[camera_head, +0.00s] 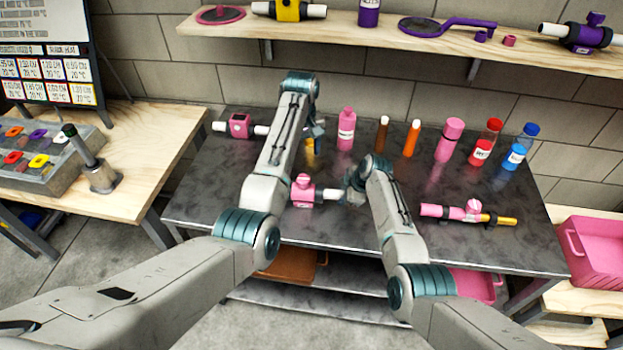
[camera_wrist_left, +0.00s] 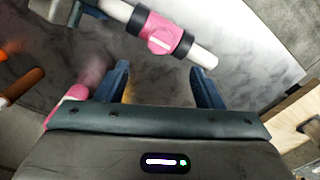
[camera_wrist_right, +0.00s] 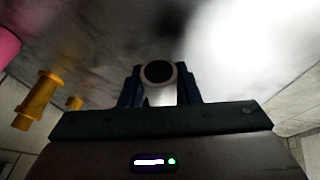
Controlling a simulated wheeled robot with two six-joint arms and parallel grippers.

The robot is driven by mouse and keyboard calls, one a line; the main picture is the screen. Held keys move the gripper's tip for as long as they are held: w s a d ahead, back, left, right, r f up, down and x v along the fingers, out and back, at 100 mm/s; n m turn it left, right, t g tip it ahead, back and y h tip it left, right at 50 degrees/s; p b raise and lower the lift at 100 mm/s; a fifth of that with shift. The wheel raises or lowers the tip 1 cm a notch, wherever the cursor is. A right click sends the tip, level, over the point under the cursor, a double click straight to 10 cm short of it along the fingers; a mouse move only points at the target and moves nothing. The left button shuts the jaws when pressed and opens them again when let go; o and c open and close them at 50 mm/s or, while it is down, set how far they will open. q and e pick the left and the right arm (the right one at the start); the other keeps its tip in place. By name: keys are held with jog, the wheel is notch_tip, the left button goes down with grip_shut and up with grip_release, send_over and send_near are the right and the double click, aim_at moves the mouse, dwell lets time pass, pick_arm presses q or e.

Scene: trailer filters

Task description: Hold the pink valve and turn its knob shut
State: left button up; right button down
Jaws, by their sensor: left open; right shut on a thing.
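The pink valve (camera_head: 302,193) with white pipe ends is at the middle front of the dark table. My right gripper (camera_head: 352,190) is shut on its right pipe end, and the round pipe end (camera_wrist_right: 158,72) shows between its fingers in the right wrist view. The pink knob (camera_head: 303,179) is on top; in the left wrist view the knob (camera_wrist_left: 158,43) has a white line running roughly along the pipe. My left gripper (camera_head: 316,134) is open and empty behind the valve; in its wrist view the valve is beyond the fingertips (camera_wrist_left: 160,75).
Another pink valve (camera_head: 240,126) lies at the back left, and a pink assembly with a yellow end (camera_head: 470,213) at the right. Several bottles, including a pink bottle (camera_head: 346,130), stand along the back. A shelf (camera_head: 400,35) hangs above. The table's front left is clear.

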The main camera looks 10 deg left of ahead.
aim_at(304, 179)
pick_arm(q)
notch_tip(304, 179, down, 11)
jog(key=n, duration=0.6)
jog(key=shift+r, duration=0.2)
jog(key=c, duration=1)
